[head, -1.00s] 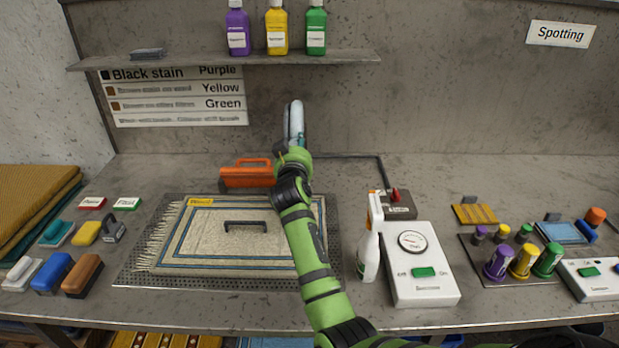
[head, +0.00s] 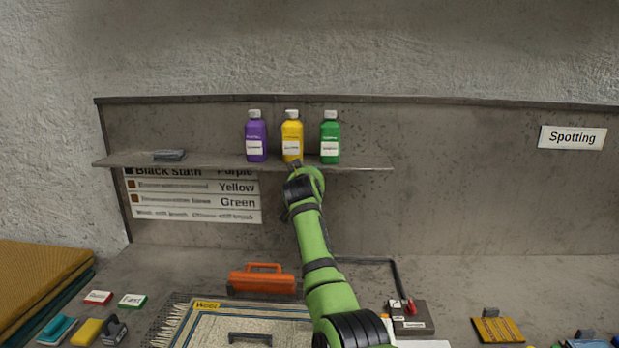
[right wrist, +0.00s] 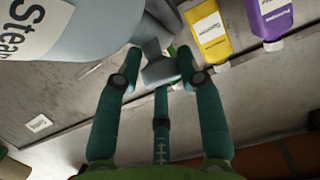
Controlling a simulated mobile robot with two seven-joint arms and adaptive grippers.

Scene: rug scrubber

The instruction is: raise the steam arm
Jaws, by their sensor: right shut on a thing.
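The steam arm (right wrist: 92,32) fills the upper left of the right wrist view as a pale blue-grey rounded body with a white "Steam" label. A grey piece (right wrist: 158,70), seemingly its grip, sits between the teal fingers of my right gripper (right wrist: 162,78), which is shut on it. In the head view my green right arm reaches up to just under the shelf, below the yellow bottle. There its wrist hides the gripper and the steam arm. My left gripper is in neither view.
Purple (head: 256,137), yellow (head: 292,137) and green (head: 330,138) bottles stand on the wall shelf (head: 215,163) close to my wrist. Below are an orange handled tool (head: 262,282), a rug (head: 215,331) and a box with a red-tipped lever (head: 409,312).

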